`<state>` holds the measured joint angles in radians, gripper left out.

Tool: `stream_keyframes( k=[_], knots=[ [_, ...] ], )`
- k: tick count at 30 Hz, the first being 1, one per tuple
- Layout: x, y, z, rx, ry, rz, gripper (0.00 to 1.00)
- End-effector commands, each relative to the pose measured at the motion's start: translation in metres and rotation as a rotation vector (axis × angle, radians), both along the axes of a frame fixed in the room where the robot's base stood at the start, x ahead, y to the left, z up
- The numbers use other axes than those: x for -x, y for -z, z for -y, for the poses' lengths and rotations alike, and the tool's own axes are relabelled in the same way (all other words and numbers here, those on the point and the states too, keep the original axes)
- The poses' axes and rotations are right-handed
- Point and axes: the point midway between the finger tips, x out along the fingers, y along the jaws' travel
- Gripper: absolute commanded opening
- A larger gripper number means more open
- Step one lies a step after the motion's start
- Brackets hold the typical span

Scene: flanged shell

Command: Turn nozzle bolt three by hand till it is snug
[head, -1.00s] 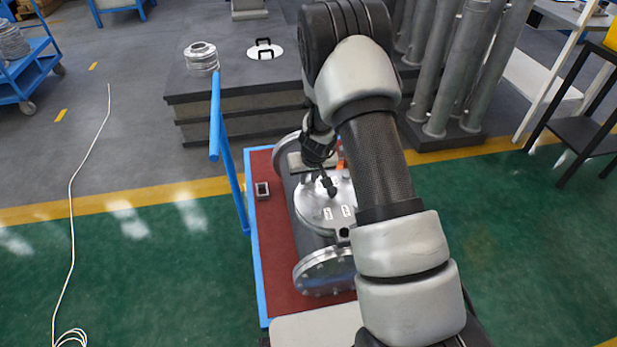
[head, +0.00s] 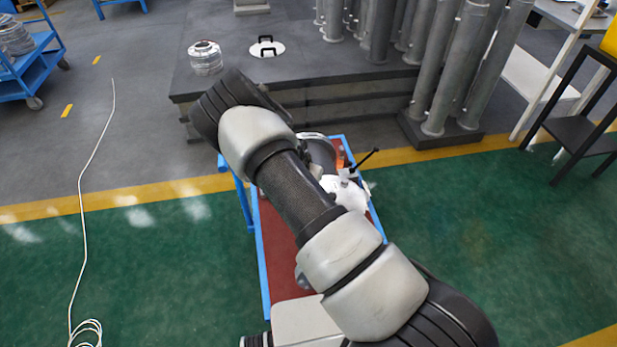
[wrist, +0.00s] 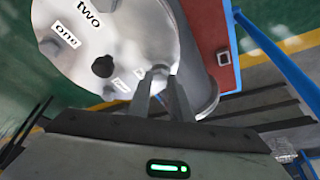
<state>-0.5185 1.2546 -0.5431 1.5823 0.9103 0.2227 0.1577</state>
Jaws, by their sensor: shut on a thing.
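The round metal cover of the flanged shell (wrist: 125,38) fills the upper left of the wrist view. It bears labels reading "one" and "two" and two smaller ones too slanted to read. My gripper (wrist: 160,74) is at the cover's near edge, its two fingers shut on a small bolt head (wrist: 161,68) beside one of the unread labels. In the head view my arm hides my gripper and most of the shell; part of the pale cover (head: 348,193) shows at right.
The shell rests on a red-topped stand with a blue frame (head: 265,275). A thin dark rod (head: 362,160) juts above the cover. Grey pipes (head: 455,75) stand behind at right. A dark platform (head: 320,75) lies behind; green floor is open at right.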

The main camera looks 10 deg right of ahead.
Motion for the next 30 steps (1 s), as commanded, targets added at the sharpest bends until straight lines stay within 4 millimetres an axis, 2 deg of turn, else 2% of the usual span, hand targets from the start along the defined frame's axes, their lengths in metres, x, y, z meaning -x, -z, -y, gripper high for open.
stream_keyframes(
  k=[9,15,30],
  knots=[
    [-0.0039,0.0014,-0.0028,0.001,0.242,0.004,0.0],
    [-0.0044,0.0007,-0.0032,-0.001,0.344,0.004,0.0],
    [-0.0048,-0.0021,-0.0031,-0.003,0.415,0.004,0.0]
  ],
)
